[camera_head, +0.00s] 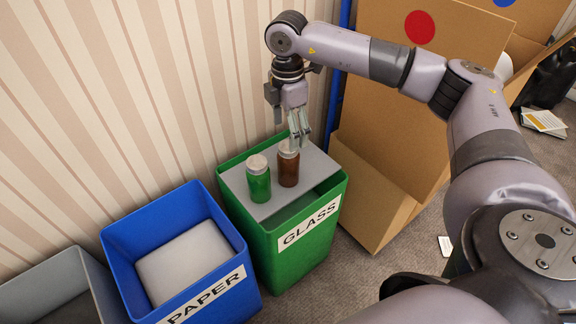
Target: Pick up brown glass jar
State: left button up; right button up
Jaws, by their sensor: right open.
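The brown glass jar (288,168) with a pale lid stands upright on a grey board (238,182) on the green bin marked GLASS. A green jar (259,184) with a pale lid stands just left of it. My right gripper (299,140) is open and points down right over the brown jar, its fingertips by the lid. I cannot tell whether the fingers touch the lid. My left gripper is not in view.
The green GLASS bin (303,254) stands against the striped wall. A blue PAPER bin (222,290) and a grey bin (92,262) are to its left. Cardboard boxes (385,130) stand close on the right. Papers (543,122) lie at the far right.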

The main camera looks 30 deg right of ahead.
aim_at(288, 164)
jog(key=f, duration=0.3)
jog(key=f+b, duration=0.1)
jog(key=f, duration=0.3)
jog(key=shift+w+d+f, duration=0.15)
jog(key=shift+d+f, duration=0.05)
jog(key=shift+f, duration=0.05)
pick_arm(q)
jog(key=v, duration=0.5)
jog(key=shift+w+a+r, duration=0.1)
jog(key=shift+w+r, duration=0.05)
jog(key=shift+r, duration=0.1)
pick_arm(e)
grip_shut()
